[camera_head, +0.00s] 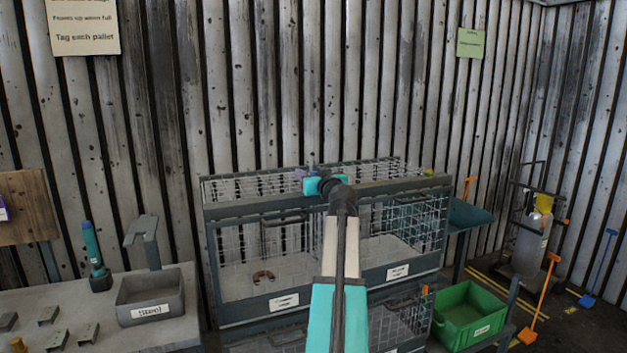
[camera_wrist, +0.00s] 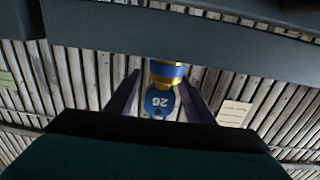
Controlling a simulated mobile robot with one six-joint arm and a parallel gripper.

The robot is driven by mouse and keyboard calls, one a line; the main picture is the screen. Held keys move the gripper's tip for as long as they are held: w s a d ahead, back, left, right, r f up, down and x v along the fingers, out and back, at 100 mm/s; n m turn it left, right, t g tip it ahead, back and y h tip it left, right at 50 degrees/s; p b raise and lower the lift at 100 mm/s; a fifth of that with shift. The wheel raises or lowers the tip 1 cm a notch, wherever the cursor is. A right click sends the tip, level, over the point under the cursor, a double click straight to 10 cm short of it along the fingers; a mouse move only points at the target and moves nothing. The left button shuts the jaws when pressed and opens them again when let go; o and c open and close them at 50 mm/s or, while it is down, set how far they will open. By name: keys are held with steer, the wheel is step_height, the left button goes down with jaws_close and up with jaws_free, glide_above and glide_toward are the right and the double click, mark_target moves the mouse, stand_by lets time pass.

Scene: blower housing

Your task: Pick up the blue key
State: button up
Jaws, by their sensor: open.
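The blue key (camera_wrist: 160,101) shows in the wrist view as a rounded blue piece marked 26, upside down in the picture. It adjoins a yellow and blue cylinder (camera_wrist: 166,72). My gripper (camera_wrist: 160,106) is open, with one dark finger on each side of the blue piece and gaps between. The far end of the key cannot be made out. In the head view my gripper (camera_head: 311,172) is at the top of the wire cage, and the key cannot be told apart there.
The wire cage (camera_head: 325,207) has a grey top rail and a horseshoe-shaped brown part (camera_head: 263,277) inside. A bench with a grey bin (camera_head: 150,298) stands at left, and a green crate (camera_head: 469,314) at right. A dark bar (camera_wrist: 180,45) crosses the wrist view close by.

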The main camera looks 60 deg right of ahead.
steer(key=c, duration=1.1)
steer(key=shift+r, duration=0.2)
steer(key=shift+r+b, duration=0.65)
steer(key=shift+r, duration=0.85)
steer(key=r+b+v, duration=0.1)
steer(key=b+v, duration=0.3)
steer(key=v, duration=1.2)
steer(key=shift+s+d+r, duration=0.2)
steer(key=shift+r, duration=0.05)
